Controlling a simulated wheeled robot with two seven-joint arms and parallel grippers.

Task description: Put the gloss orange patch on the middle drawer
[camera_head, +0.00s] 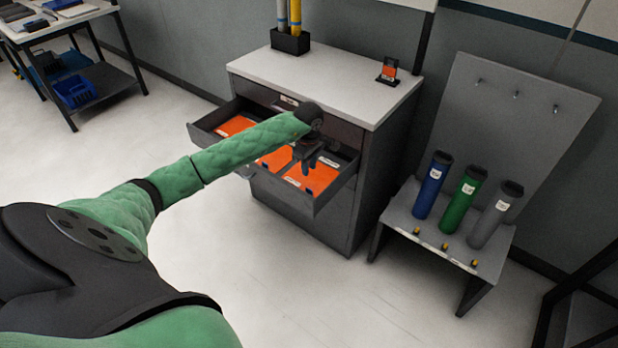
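A grey cabinet (375,185) has one drawer (210,138) pulled out, below a closed upper drawer front with a small label. Orange sheets lie in the open drawer's compartments: a left one (235,126), a middle one (275,158) and a right one (312,178). Their finish, gloss or matte, cannot be told apart. My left gripper (308,168) is over the right compartment and hides part of its sheet. Its fingers point down; their gap and any contact with the sheet are unclear. My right gripper is out of view.
A small stand with an orange card (389,70) is on the white cabinet top (325,80), with a dark tube holder (290,42) behind. A grey rack (450,240) to the right holds blue, green and grey tubes. A workbench (62,25) is far left.

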